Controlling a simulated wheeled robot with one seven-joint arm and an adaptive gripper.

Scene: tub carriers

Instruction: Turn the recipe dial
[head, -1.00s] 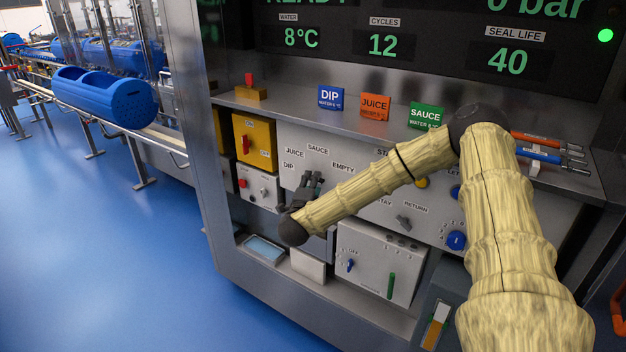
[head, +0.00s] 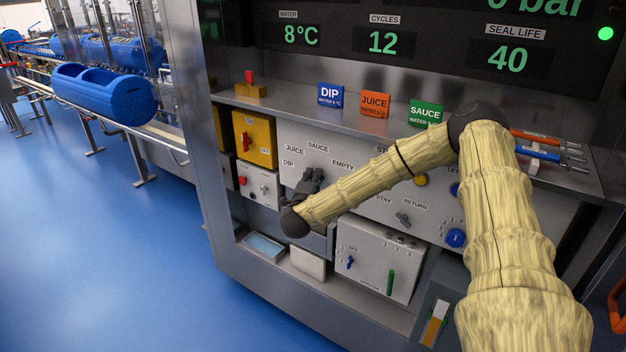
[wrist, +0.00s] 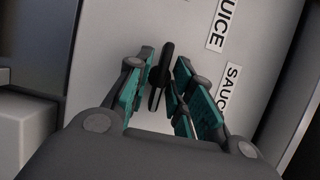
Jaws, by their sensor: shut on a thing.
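The recipe dial (wrist: 162,68) is a black bar-shaped knob on a pale panel, seen in the wrist view between my fingers. My gripper (wrist: 166,72) is shut on it, with the teal pads on either side of the bar. The labels JUICE (wrist: 222,25) and SAUCE (wrist: 230,90) lie to the right of the dial there. In the head view my gripper (head: 312,178) is at the panel, below the SAUCE label and between DIP and EMPTY. It hides the dial there, so I cannot tell which label the dial points to.
A yellow switch box (head: 256,139) stands left of the panel. A smaller dark knob (head: 403,219) sits by STAY and RETURN. A grey box (head: 378,262) with blue and green handles is below my forearm. DIP, JUICE and SAUCE cards stand on the ledge above.

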